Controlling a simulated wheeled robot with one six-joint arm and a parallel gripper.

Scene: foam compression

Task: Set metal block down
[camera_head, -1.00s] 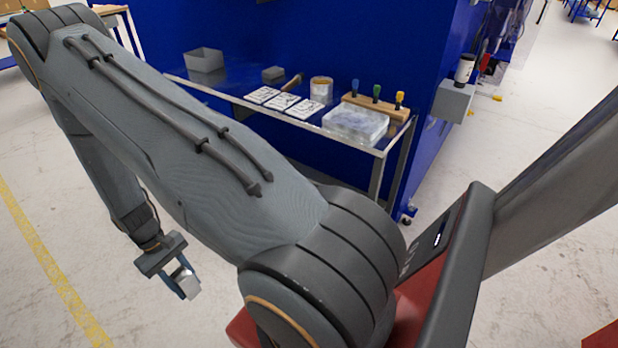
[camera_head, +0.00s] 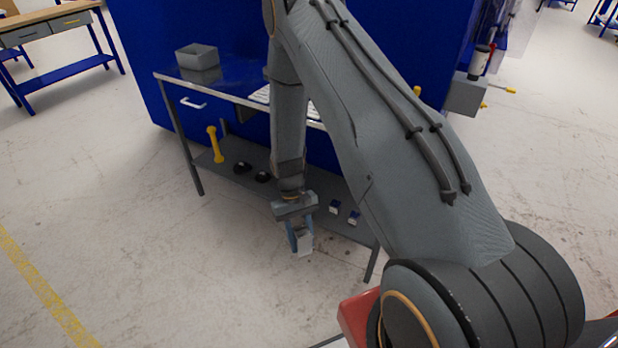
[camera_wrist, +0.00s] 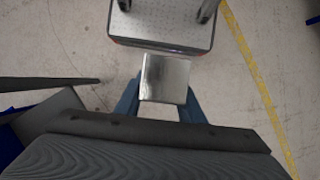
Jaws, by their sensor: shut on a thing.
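The metal block (camera_wrist: 165,79) is a shiny silver piece between the two blue fingers of my gripper (camera_wrist: 160,100) in the wrist view. In the head view my gripper (camera_head: 301,238) hangs in front of the steel table, pointing down, with the pale block (camera_head: 306,245) at its fingertips. My gripper is shut on the block and holds it in the air, above the concrete floor. The table top (camera_head: 235,90) is partly hidden behind my arm.
White tiles (camera_head: 262,95) are partly hidden by my arm. The lower shelf (camera_head: 225,170) holds a yellow dumbbell-shaped object (camera_head: 214,145), black items (camera_head: 242,168) and small blue-white boxes (camera_head: 335,207). Left floor is clear.

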